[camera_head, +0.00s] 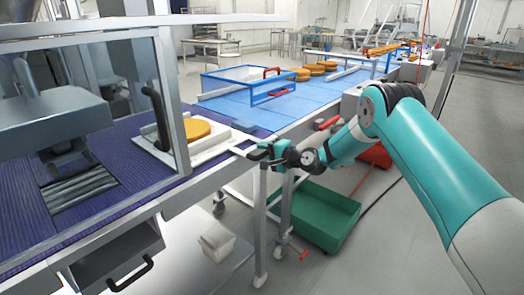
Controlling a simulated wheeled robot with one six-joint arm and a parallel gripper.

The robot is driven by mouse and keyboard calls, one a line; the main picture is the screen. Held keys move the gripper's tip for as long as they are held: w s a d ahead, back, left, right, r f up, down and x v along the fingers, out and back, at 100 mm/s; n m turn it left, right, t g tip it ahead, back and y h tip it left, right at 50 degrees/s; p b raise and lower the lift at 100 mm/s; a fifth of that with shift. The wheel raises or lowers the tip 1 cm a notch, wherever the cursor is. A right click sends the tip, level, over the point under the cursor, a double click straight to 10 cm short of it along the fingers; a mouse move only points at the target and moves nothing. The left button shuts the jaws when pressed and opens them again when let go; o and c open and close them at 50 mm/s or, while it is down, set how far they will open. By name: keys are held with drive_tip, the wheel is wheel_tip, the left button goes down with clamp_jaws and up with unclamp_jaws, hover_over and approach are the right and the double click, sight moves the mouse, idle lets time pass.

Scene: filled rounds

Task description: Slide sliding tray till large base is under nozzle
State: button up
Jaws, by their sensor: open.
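The sliding tray (215,148) is a white flat plate on the purple ribbed bed, near the right side of the machine. A round orange-brown base (197,129) lies on it. My gripper (248,153) is open at the tray's right edge, beside the table's front edge. Whether it touches the tray, I cannot tell.
A metal frame post (172,90) stands between the camera and the tray. A blue-framed box (250,82) and several orange rounds (318,67) are on the blue table behind.

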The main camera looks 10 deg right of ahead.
drive_tip(key=shift+w+a+f, duration=0.15)
drive_tip(key=shift+w+a, duration=0.3)
drive_tip(key=shift+w, duration=0.1)
clamp_jaws()
drive_tip(key=shift+f, duration=0.1)
